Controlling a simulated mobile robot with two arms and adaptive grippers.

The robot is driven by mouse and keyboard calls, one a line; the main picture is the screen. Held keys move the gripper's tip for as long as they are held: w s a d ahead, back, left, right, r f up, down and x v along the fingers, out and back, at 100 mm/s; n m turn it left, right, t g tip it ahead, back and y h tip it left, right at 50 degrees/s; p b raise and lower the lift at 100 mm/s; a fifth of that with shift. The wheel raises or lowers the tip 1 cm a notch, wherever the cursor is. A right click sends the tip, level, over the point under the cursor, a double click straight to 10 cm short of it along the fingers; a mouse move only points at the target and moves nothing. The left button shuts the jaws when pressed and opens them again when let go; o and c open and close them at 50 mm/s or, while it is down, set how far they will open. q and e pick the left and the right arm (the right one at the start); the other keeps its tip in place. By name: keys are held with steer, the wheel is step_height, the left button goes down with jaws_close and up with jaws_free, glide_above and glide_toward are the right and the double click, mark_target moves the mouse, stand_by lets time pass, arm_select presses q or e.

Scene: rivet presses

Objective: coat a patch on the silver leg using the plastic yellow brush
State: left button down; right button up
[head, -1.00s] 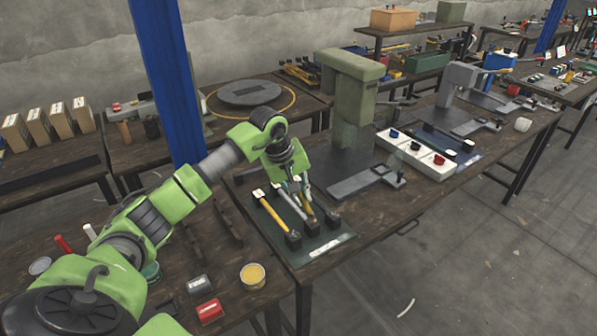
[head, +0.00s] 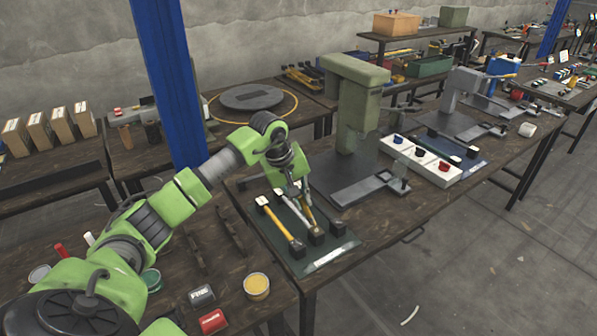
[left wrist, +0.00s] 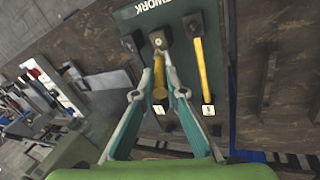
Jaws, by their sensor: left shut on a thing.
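My left gripper (head: 302,200) is low over a dark green tool board (head: 322,258). Its fingers are shut on a yellow-handled brush (left wrist: 160,82), whose black end block (head: 316,236) is at the board. A second yellow-handled tool (head: 280,220) lies beside it; it also shows in the left wrist view (left wrist: 203,72). I cannot tell by look which handle is plastic. A tub of yellow coating (head: 256,285) stands on the near table. I cannot tell which part is the silver leg. My right gripper is not in view.
A green press (head: 352,95) stands behind the board with a grey metal plate (head: 370,188) before it. A white box with coloured knobs (head: 420,158) is to the right. A red block (head: 212,320) and a dark block (head: 202,295) lie near the tub. A blue post (head: 168,80) rises behind my arm.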

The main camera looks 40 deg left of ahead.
arm_select(q)
steer(key=shift+w+a+r, duration=0.1)
steer(key=shift+a+r, duration=0.1)
steer(key=shift+r, duration=0.75)
steer(key=shift+r+p, duration=0.35)
steer(key=shift+p, duration=0.1)
steer(key=r, duration=0.2)
steer(key=p, duration=0.1)
steer(key=shift+s+d+r, duration=0.25)
steer(key=shift+d+r, duration=0.15)
steer(key=shift+w+a+r+p, duration=0.1)
steer(key=shift+a+r+p, duration=0.05)
steer(key=shift+r+p, duration=0.45)
steer(key=shift+r, duration=0.65)
steer(key=shift+r+p, duration=0.15)
steer(key=shift+p, duration=0.15)
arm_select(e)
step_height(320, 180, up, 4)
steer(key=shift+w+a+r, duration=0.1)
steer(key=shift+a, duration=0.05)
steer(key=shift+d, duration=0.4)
